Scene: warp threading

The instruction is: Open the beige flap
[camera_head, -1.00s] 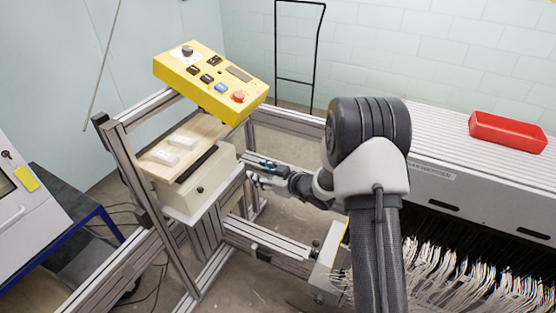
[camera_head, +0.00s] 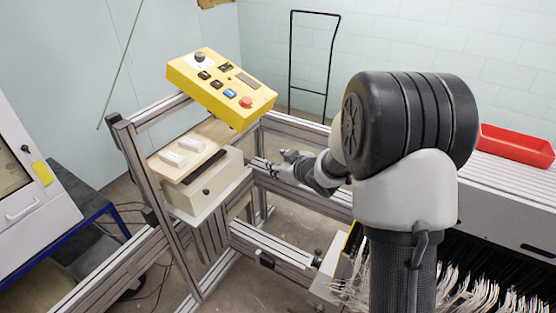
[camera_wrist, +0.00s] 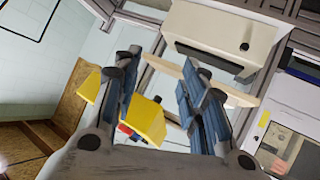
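The beige flap appears to be the front of a beige box (camera_head: 214,186), below a wooden board on the metal frame. It has a dark slot along its top and a small dark knob, and looks shut. It also shows in the wrist view (camera_wrist: 215,32), upper right of centre, with the dark strip and round knob. My gripper (camera_head: 270,168) is just right of the box in the head view, apart from it as far as I can tell. In the wrist view my gripper (camera_wrist: 161,75) has its two fingers apart with nothing held between them.
A yellow control panel (camera_head: 222,86) stands above the box. A wooden board (camera_head: 209,134) with white blocks lies under it. Metal rails (camera_head: 270,243) run below and right. A red tray (camera_head: 515,146) sits on the machine at right. A white cabinet stands at left.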

